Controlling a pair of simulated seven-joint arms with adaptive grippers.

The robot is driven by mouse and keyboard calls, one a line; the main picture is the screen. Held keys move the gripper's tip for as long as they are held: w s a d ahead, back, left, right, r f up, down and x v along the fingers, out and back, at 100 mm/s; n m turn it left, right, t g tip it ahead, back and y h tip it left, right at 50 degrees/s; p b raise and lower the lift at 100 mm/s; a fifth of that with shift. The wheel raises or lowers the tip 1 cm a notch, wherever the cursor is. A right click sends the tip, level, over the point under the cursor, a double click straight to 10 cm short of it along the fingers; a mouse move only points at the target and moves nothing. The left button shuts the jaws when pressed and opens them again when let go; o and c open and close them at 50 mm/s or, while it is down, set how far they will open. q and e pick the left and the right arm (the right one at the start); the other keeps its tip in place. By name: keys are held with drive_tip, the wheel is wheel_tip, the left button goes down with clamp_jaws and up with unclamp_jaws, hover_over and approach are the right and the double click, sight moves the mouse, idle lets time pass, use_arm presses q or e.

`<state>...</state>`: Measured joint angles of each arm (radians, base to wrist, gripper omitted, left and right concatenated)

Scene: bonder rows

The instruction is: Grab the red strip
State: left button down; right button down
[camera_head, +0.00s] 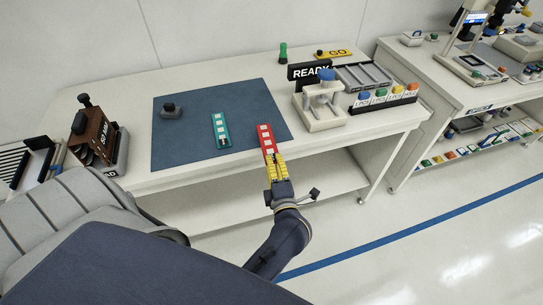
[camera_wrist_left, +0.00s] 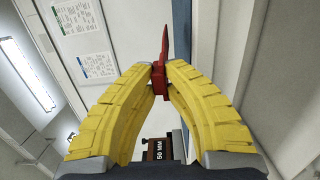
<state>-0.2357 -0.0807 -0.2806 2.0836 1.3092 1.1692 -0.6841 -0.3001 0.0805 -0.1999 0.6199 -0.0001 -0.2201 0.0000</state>
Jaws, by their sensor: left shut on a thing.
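The red strip (camera_head: 266,139) has several pale squares along it and is near the right front part of the blue mat in the head view. My left gripper (camera_head: 271,158) has yellow fingers and is shut on the strip's near end. In the left wrist view the fingertips (camera_wrist_left: 159,70) meet around the red strip (camera_wrist_left: 161,60), which shows edge-on and sticks out past them. I cannot tell whether the strip touches the mat. My right gripper is not in view.
A teal strip (camera_head: 221,131) lies on the blue mat (camera_head: 185,145), left of the red one. A dark knobbed block (camera_head: 171,110) sits at the mat's left. A brown block (camera_head: 93,135) stands at the table's left; a white press-like device (camera_head: 318,112) stands right of the mat.

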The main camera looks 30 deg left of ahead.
use_arm(q)
drive_tip(key=s+d+r, duration=0.2)
drive_tip(key=s+d, duration=0.2)
drive_tip(key=s, duration=0.1)
drive_tip(key=shift+d+r, duration=0.15)
drive_tip(key=shift+d, duration=0.25)
